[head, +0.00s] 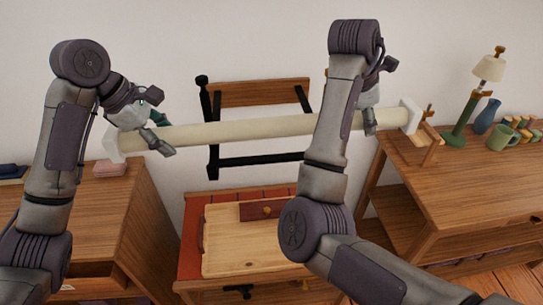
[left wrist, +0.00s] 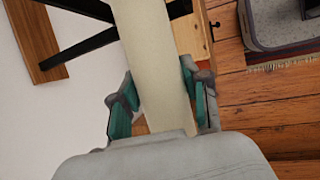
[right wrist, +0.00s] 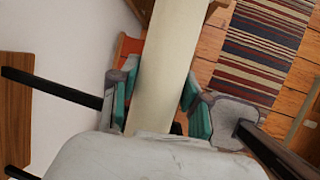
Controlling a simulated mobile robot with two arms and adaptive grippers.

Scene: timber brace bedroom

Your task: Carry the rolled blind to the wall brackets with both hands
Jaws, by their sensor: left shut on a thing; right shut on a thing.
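The rolled blind (head: 235,131) is a long cream tube held almost level in front of the white wall, its right end slightly higher in the head view. A white block shows at its left end (head: 113,145) and right end (head: 409,114); I cannot tell whether these are end caps or wall brackets. My left gripper (head: 160,134) is shut around the tube near its left end, with teal pads on both sides in the left wrist view (left wrist: 160,95). My right gripper (head: 370,119) is shut around it near the right end; the right wrist view (right wrist: 160,95) shows pads along both sides.
A black-and-wood wall frame (head: 255,93) is behind the blind. Below are a red-topped unit with a wooden board (head: 245,245), a left cabinet (head: 110,215) and a right desk (head: 450,180).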

